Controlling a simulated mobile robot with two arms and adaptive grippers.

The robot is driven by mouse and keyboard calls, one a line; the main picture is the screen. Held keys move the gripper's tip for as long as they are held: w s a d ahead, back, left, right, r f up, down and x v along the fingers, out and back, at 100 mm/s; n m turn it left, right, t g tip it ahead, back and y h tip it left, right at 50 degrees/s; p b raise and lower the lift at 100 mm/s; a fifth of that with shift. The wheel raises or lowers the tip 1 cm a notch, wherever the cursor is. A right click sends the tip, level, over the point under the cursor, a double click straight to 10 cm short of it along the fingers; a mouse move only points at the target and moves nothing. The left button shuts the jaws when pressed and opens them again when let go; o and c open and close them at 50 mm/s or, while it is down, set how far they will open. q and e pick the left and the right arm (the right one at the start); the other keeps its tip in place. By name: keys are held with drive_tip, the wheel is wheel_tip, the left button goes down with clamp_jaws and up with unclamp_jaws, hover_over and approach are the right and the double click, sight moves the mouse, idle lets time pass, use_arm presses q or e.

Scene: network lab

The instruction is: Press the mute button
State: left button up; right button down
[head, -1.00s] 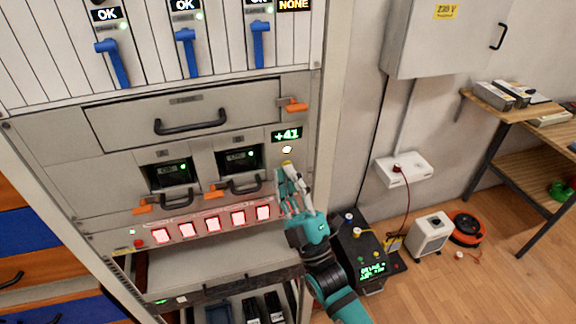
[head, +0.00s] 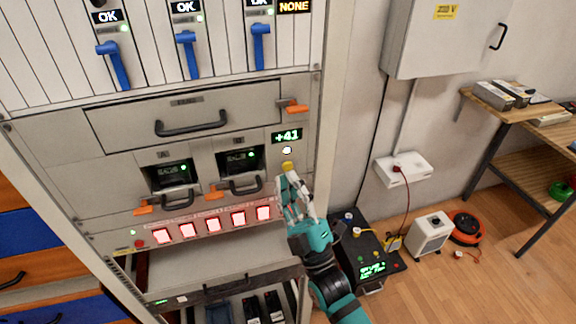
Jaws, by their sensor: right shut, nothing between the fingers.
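No button has a readable mute label. On the rack's right side, a small round white light or button (head: 286,150) sits under the green "+41" display (head: 286,136). A round yellow button-like piece (head: 288,166) shows just below it. My right gripper (head: 288,182) is shut and empty, its fingertips just below the yellow piece. A small gap seems to separate them, but I cannot tell the depth. A small red button (head: 140,244) is at the lower left of the rack. My left gripper is out of view.
Several lit red-white squares (head: 213,225) line the rack left of my gripper. Orange latches (head: 293,107) and black drawer handles (head: 190,123) stick out. A black box with a green display (head: 370,270) and a white unit (head: 430,235) stand on the floor to the right.

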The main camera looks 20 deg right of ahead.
drive_tip(key=s+p, duration=0.1)
drive_tip(key=s, duration=0.4)
drive_tip(key=shift+d, duration=0.1)
idle(0.7)
